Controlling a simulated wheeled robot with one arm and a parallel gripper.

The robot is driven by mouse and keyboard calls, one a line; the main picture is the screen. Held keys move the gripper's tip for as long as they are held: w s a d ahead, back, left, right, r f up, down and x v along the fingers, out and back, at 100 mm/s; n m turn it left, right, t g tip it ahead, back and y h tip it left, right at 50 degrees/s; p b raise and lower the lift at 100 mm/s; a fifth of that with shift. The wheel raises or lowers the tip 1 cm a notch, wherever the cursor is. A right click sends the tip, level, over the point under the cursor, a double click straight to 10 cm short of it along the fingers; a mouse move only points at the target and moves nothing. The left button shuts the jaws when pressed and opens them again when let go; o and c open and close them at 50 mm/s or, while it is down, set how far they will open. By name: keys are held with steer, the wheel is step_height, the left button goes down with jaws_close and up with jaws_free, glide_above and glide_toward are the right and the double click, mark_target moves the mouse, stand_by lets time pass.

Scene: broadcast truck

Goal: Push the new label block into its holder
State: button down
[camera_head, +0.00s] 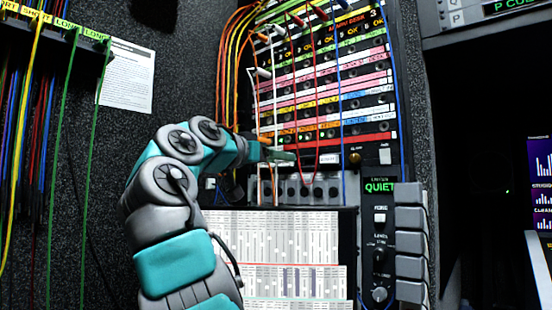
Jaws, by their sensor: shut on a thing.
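My gripper (272,154) is in front of the lower left part of the patch panel (330,125), just under the red label strip. It is shut on a small greenish-white piece (283,158), which looks like the label block. The piece is tiny here and partly hidden by the fingers. Its holder is not clearly seen; I cannot tell whether the block touches the panel or sits in a slot. Rows of pink, yellow, blue and red label strips cross the panel above the gripper.
Orange, red, white and blue patch cables (238,70) hang around the panel close to my gripper. Below are grey sockets (305,190) and printed sheets (270,245). A control strip marked QUIET (379,188) stands at the right. More cables hang at the left.

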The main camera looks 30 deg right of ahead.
steer(key=shift+p+x, duration=0.4)
steer(key=shift+x, duration=2.25)
steer(key=shift+p+x, duration=0.5)
steer(key=shift+x, duration=1.55)
steer(key=shift+c, duration=1)
jaws_free()
steer(key=b+v, duration=0.1)
steer(key=v, duration=0.6)
steer(key=shift+a+b, duration=0.3)
steer(key=shift+a, duration=0.1)
steer(key=shift+s, duration=0.15)
